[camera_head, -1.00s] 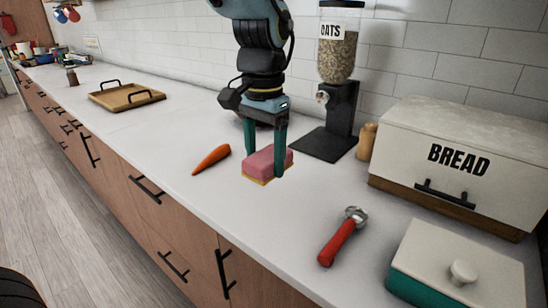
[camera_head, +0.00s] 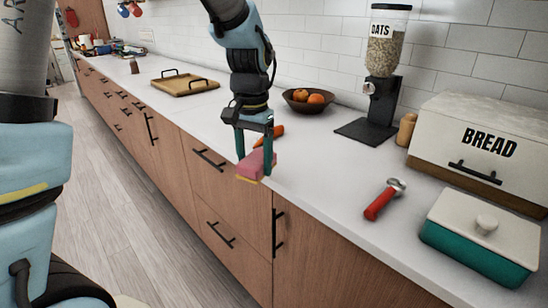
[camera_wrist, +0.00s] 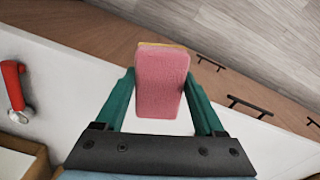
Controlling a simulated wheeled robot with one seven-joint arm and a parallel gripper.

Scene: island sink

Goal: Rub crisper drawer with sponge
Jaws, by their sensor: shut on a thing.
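A pink sponge (camera_head: 251,165) with a yellow layer is held between the two green fingers of my gripper (camera_head: 254,160). In the head view it hangs at the front edge of the white counter, above or just past that edge. In the wrist view the sponge (camera_wrist: 161,82) sits between the fingertips of my gripper (camera_wrist: 161,95), with its pink face toward the camera. My gripper is shut on it. No crisper drawer shows in these views; only wooden cabinet drawers are visible.
On the counter (camera_head: 330,190) lie a carrot (camera_head: 272,135) behind my gripper and a red-handled tool (camera_head: 381,201). A fruit bowl (camera_head: 309,101), oats dispenser (camera_head: 378,85), bread box (camera_head: 480,150) and teal butter dish (camera_head: 480,240) stand behind or right. Open floor (camera_head: 110,200) lies left.

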